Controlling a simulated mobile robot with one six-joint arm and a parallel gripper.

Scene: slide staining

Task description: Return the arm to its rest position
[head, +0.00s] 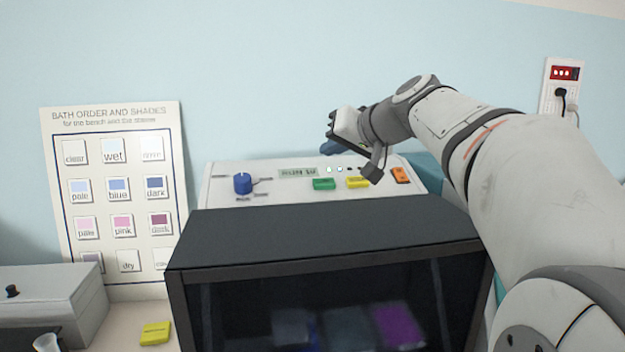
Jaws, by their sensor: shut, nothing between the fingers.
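My arm reaches in from the right side of the head view. My gripper (332,132) is at its far end, above the back part of the staining machine (215,190), and points left. It is shut and holds nothing. It is apart from the machine's control panel, though the exact height is hard to tell. The panel carries a blue knob (243,183), a small display (298,174), a green button (324,184), a yellow button (357,182) and an orange switch (400,175).
The machine's dark hood (320,235) fills the front middle, with blurred coloured baths behind its window. A shade chart (115,115) leans on the wall at left. A grey box (50,300) and a yellow block (156,333) are at lower left. A wall socket (562,85) is at right.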

